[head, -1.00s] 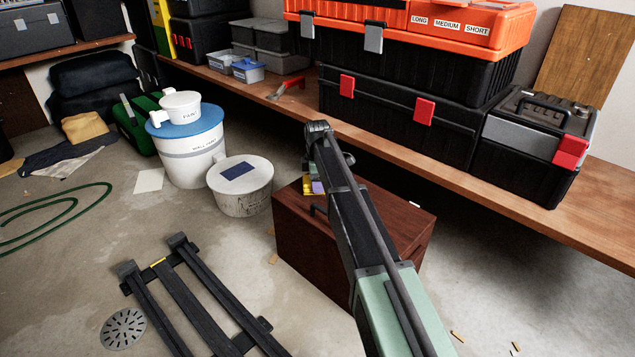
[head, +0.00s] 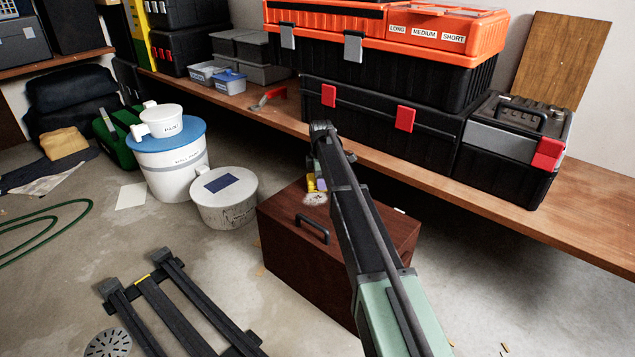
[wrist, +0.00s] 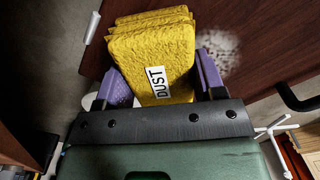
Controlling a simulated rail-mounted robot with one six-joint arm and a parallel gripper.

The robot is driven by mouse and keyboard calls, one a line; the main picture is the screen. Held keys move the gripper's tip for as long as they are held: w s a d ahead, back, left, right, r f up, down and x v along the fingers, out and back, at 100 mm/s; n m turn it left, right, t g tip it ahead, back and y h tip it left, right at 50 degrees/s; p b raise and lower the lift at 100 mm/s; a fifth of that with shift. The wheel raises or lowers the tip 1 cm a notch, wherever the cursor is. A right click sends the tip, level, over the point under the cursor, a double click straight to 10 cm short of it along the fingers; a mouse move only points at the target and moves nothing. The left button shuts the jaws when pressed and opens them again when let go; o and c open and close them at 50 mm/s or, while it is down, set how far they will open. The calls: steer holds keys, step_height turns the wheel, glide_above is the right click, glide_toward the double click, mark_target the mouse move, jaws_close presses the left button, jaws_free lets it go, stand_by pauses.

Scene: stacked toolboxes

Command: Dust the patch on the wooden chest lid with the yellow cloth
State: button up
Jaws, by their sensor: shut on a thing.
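The wooden chest (head: 285,245) stands on the floor in the head view, its dark red-brown lid holding a black handle. A pale, dusty patch (head: 314,198) lies on the lid behind the handle; it also shows in the wrist view (wrist: 221,48), right of the cloth. My gripper (wrist: 157,64) has purple fingers shut on the folded yellow cloth (wrist: 150,45), which carries a "DUST" label. In the head view the cloth (head: 311,185) is small and partly hidden by my arm, just behind the patch. I cannot tell whether it touches the lid.
A wooden shelf (head: 590,225) with black and orange toolboxes (head: 400,70) runs behind the chest. A white bucket (head: 224,205) and a blue-lidded paint tub (head: 172,178) stand left of it. A black rack (head: 180,305) lies on the floor in front.

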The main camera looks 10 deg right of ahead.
steer(key=shift+w+d, duration=0.5)
steer(key=shift+d, duration=0.1)
steer(key=shift+s+a, duration=0.3)
steer(key=shift+s, duration=0.05)
steer(key=shift+s+a, duration=1.05)
steer(key=shift+a, duration=0.4)
steer(key=shift+s+a, duration=1)
steer(key=shift+a, duration=0.4)
steer(key=shift+s+a, duration=1.05)
steer(key=shift+a, duration=0.4)
step_height(320, 180, up, 8)
steer(key=p, duration=0.7)
steer(key=shift+f, duration=0.25)
steer(key=shift+f, duration=0.1)
steer(key=f+b, duration=0.1)
steer(key=s+f+b, duration=0.1)
steer(key=f+b, duration=0.1)
steer(key=d+f+b, duration=0.1)
steer(key=f+b, duration=0.1)
steer(key=shift+s+d+f, duration=0.1)
steer(key=shift+s+f, duration=0.05)
steer(key=shift+s, duration=0.1)
steer(key=shift+s+d+f+b, duration=0.15)
steer(key=shift+s+f+b, duration=0.05)
steer(key=shift+f+b, duration=0.15)
